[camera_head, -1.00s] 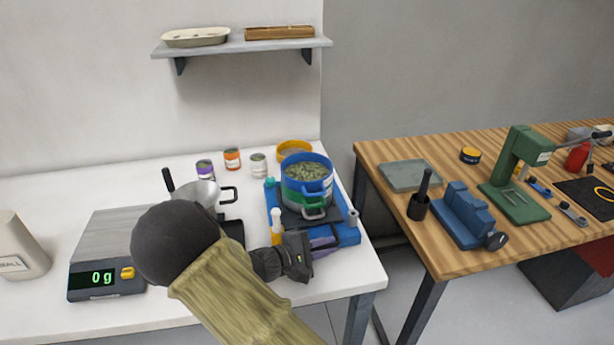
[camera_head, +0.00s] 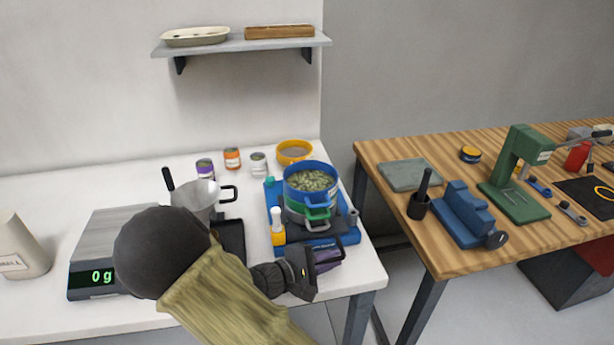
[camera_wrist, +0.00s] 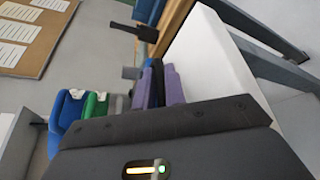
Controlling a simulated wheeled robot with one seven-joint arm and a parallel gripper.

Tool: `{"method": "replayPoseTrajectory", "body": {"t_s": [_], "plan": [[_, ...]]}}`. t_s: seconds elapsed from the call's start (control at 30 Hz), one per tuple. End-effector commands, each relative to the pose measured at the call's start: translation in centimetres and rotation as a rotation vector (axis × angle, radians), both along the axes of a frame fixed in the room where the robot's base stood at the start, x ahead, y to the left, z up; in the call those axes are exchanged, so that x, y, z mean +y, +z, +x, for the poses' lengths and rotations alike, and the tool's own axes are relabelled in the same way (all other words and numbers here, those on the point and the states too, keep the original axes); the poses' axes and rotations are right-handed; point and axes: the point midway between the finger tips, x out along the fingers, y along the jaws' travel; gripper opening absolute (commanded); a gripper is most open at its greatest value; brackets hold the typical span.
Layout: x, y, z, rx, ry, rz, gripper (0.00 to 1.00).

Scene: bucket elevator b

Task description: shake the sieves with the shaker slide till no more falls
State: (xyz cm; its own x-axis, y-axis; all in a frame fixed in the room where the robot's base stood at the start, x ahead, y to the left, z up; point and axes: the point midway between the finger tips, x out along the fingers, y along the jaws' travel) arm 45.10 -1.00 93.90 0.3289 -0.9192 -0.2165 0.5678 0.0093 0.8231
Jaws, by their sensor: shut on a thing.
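The sieve stack stands on the blue shaker base (camera_head: 345,232) near the table's front right corner. Its blue top sieve (camera_head: 310,168) holds greenish-grey grains. Below it show a green sieve (camera_head: 318,212) and a grey one, with handles facing me. My gripper (camera_head: 318,262) is at the front edge of the base, shut on the purple part of the shaker slide (camera_head: 328,257); the grip itself is partly hidden. The wrist view shows the purple part (camera_wrist: 172,85), the blue handle (camera_wrist: 68,110) and the green handle (camera_wrist: 97,104). What falls inside the stack is hidden.
A yellow sieve (camera_head: 294,151) lies behind the stack. A scale (camera_head: 92,285) reading 0 g, a metal funnel (camera_head: 196,196) and small cans (camera_head: 232,158) stand to the left. A wooden bench (camera_head: 440,160) with tools is at the right, beyond a gap.

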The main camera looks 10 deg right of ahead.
Motion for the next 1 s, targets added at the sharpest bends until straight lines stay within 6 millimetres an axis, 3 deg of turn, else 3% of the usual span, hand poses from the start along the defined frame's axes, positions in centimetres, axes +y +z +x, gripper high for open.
{"method": "replayPoseTrajectory", "body": {"t_s": [0.33, 0.8, 1.0], "plan": [[0.1, -0.2, 0.3, 0.002, 0.002, 0.007, 0.00], [0.1, -0.2, 4.0, 0.001, 0.003, 0.007, 0.00], [0.1, -0.3, 4.6, 0.003, 0.004, 0.006, 0.00]]}}
